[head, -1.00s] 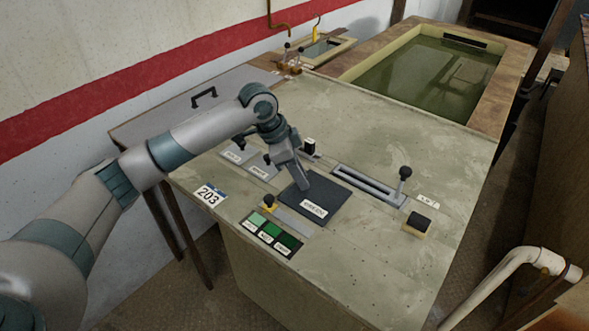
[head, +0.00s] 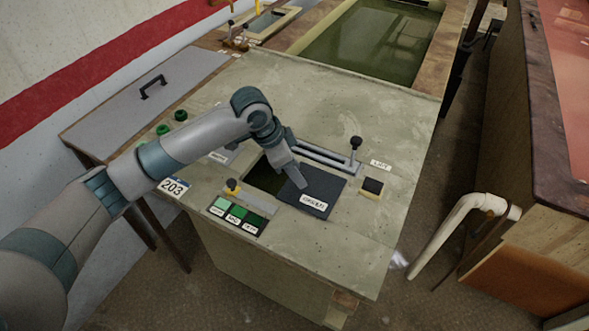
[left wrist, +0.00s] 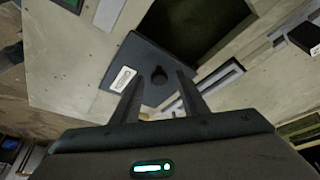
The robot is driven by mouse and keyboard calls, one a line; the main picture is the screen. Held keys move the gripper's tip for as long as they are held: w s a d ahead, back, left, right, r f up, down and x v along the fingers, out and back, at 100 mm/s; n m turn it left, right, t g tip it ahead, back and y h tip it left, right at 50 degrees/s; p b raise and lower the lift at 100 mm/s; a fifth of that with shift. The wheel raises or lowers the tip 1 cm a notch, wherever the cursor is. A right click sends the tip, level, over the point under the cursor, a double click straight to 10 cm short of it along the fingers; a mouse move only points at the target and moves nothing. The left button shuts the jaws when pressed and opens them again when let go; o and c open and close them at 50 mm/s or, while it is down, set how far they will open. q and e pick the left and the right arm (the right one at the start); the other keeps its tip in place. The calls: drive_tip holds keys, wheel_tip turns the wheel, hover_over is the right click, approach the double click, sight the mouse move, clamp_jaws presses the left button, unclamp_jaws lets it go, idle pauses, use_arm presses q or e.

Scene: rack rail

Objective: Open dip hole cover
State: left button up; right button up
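The dip hole cover (head: 327,188) is a dark square plate with a white label, lying on the pale worktop. It sits to the right of a dark square hole (head: 264,177), which is partly uncovered. The cover also shows in the left wrist view (left wrist: 143,58), with a dark round feature, perhaps a knob or finger hole, and the dark hole (left wrist: 200,22) beside it. My left gripper (head: 300,184) is down at the cover. Its two fingers (left wrist: 160,76) stand apart, with the round feature between their tips; contact is unclear. My right gripper is not in view.
A slotted lever (head: 355,145) and a black button block (head: 371,187) stand right of the cover. Green buttons (head: 233,217) and a yellow-based knob (head: 232,186) are in front-left. A green water tank (head: 375,42) is behind. A white pipe (head: 450,225) runs at right.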

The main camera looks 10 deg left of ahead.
use_arm(q)
drive_tip(key=shift+a+r, duration=0.1)
drive_tip(key=b+v, duration=0.4)
drive_tip(key=v, duration=1.3)
drive_tip(key=shift+b, duration=0.3)
